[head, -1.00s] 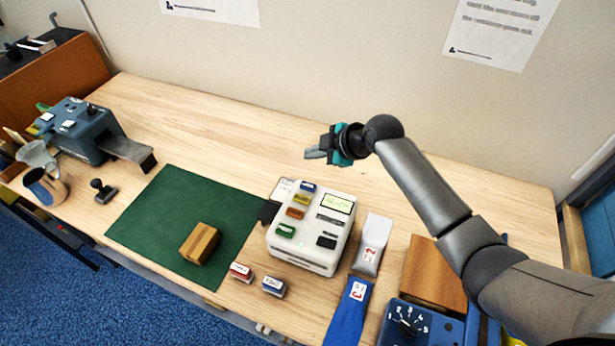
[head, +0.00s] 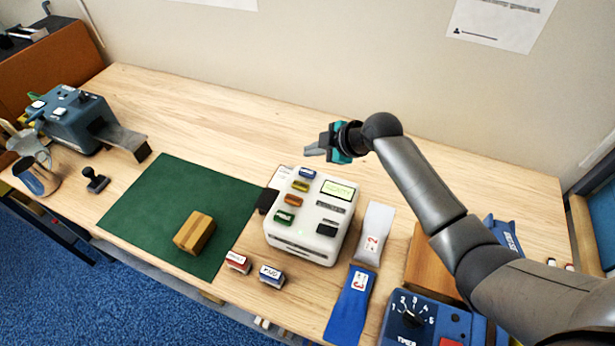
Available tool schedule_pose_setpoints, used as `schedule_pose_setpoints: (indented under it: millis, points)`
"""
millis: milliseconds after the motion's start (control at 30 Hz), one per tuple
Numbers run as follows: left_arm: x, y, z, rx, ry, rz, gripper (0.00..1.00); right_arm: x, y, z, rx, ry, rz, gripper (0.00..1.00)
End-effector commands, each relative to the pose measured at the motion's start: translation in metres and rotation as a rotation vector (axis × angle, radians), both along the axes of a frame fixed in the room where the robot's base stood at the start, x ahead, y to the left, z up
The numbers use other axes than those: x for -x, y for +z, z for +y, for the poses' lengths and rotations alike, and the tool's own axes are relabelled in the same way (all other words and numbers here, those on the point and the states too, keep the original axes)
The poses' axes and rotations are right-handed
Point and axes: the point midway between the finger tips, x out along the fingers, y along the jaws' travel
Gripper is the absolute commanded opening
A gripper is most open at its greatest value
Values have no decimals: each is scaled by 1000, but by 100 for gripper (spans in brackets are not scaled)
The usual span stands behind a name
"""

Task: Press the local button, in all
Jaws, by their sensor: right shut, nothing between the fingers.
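A white machine (head: 285,239) stands on the table right of the green mat. Its top has a blue button (head: 307,173), a yellow button (head: 300,186), an orange button (head: 293,200) and a green button (head: 284,217) in a row, with a lit display (head: 338,190) beside them. The button labels are too small to read, so I cannot tell which is local. My right gripper (head: 315,151) is shut and empty. It appears above the machine's back edge in the picture, apart from the buttons. My left gripper is not in view.
A small carton (head: 194,233) sits on the green mat (head: 150,205). A red stamp (head: 238,262) and a blue stamp (head: 271,275) lie before the machine. Grey (head: 374,236) and blue (head: 352,303) bags and a blue timer box (head: 420,318) are to the right. The table's back is clear.

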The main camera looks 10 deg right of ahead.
Motion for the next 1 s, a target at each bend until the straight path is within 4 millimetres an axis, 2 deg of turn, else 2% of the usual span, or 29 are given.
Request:
schedule_pose_setpoints:
  millis: [33,100,300,1000]
  points:
    - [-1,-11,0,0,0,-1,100,0,-12,0,-1,-1,1,0]
    - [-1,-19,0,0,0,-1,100,0,-21,0,0,-2,1,0]
    - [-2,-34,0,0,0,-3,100,0,-39,0,0,1,1,0]
    - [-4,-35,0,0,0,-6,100,0,-41,0,-1,1,0,0]
